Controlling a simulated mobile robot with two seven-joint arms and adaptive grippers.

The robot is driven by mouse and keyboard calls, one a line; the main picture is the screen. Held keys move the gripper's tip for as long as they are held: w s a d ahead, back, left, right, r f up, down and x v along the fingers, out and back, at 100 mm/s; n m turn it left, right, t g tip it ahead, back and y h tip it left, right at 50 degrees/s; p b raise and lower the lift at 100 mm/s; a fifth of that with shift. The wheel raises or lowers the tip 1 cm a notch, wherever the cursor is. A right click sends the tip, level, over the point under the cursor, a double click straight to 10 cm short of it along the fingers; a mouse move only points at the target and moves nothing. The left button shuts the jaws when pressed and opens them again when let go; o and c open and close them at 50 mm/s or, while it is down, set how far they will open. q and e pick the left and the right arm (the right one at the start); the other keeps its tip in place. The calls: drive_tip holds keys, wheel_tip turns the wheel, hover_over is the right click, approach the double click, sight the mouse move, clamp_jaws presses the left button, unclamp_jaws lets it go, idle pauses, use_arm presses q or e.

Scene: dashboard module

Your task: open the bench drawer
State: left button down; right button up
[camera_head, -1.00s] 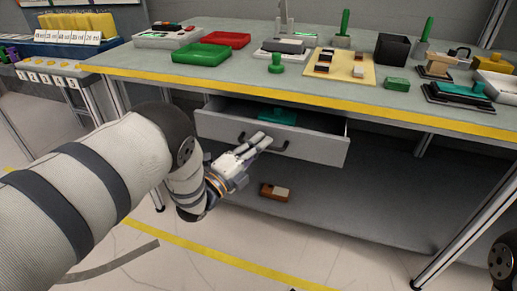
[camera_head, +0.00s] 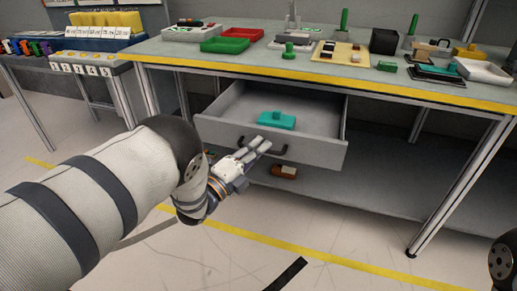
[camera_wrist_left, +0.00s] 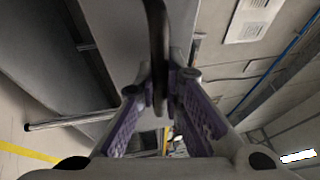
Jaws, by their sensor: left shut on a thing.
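The bench drawer (camera_head: 315,152) is grey and stands pulled well out from under the bench top, its inside showing. Its dark curved handle (camera_head: 280,151) is on the front panel, partly hidden by my fingers. My left gripper (camera_head: 261,144) is shut on the handle. In the left wrist view the handle (camera_wrist_left: 157,40) passes as a dark bar between the purple-padded fingers (camera_wrist_left: 160,92). My right gripper is not in view.
A teal block (camera_head: 277,121) with a knob lies in the drawer. The bench top (camera_head: 330,76) holds trays and several small items. A brown block (camera_head: 284,171) lies on the lower shelf. The floor in front is clear apart from tape lines.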

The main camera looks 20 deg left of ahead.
use_arm(q)
drive_tip(key=shift+s, duration=0.1)
idle(0.3)
drive_tip(key=c, duration=2)
unclamp_jaws()
drive_tip(key=shift+o, duration=0.2)
drive_tip(key=v, duration=1.2)
drive_tip(key=shift+f, duration=0.1)
